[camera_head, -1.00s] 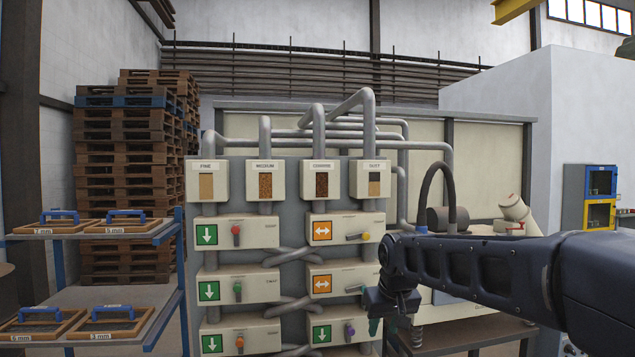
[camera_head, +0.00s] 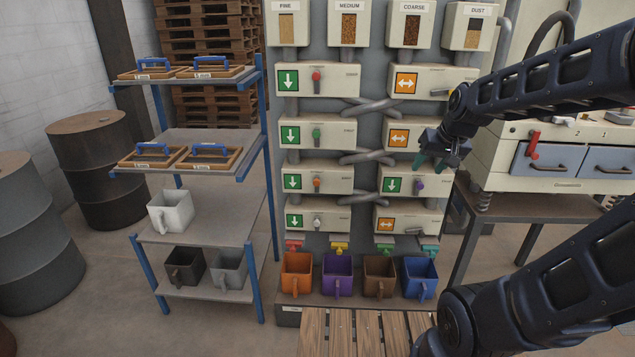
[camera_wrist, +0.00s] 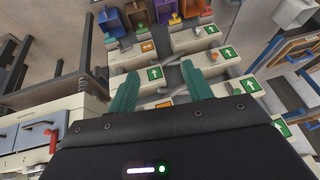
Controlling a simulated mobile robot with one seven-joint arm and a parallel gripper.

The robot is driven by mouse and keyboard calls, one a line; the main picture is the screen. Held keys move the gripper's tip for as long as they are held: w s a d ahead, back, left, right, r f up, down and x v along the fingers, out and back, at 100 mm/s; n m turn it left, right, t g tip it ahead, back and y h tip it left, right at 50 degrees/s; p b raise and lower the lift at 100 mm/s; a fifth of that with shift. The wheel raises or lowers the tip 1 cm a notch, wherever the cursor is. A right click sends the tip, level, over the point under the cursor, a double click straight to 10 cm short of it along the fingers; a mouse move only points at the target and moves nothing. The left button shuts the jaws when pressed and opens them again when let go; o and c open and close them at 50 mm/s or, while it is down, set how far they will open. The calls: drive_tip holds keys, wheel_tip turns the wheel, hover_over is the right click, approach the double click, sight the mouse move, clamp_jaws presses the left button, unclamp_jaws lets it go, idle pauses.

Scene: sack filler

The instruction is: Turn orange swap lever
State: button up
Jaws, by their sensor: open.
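The orange lever (camera_head: 317,183) is a small knob on the third box down in the panel's left column. A green down-arrow plate (camera_head: 293,181) is beside it. In the wrist view, the orange lever (camera_wrist: 213,57) shows small above and right of the fingers. My gripper (camera_head: 434,156) is open with teal fingers, in front of the right column, near the second and third boxes. It is well to the right of the orange lever and apart from it. The purple lever (camera_head: 418,184) is just below the fingers. In the wrist view, nothing is between my fingers (camera_wrist: 160,92).
Other levers are close by: red (camera_head: 316,76), green (camera_head: 316,133) and white (camera_head: 317,220). Crossed grey pipes (camera_head: 367,157) run between the columns. Coloured bins stand below, including an orange bin (camera_head: 297,275). A shelf rack (camera_head: 215,200) stands left; a workbench (camera_head: 560,205) stands right.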

drive_tip(key=w+a+f+t, duration=0.1)
drive_tip(key=w+a+f, duration=0.35)
drive_tip(key=w, duration=0.35)
drive_tip(key=w+a+f, duration=0.4)
drive_tip(key=w+f, duration=0.2)
drive_tip(key=w, duration=0.2)
drive_tip(key=n+t+h, duration=0.3)
drive_tip(key=t+h, duration=0.1)
drive_tip(key=t, duration=0.3)
approach(316, 184)
drive_tip(key=d+f, duration=0.4)
drive_tip(key=d, duration=0.5)
drive_tip(key=a+n+t+y, duration=0.2)
drive_tip(key=a+n+t, duration=0.25)
drive_tip(key=a, duration=0.35)
drive_tip(key=shift+t, duration=0.25)
drive_tip(key=w, duration=1)
drive_tip(key=shift+d, duration=0.25)
drive_tip(key=shift+s, duration=0.1)
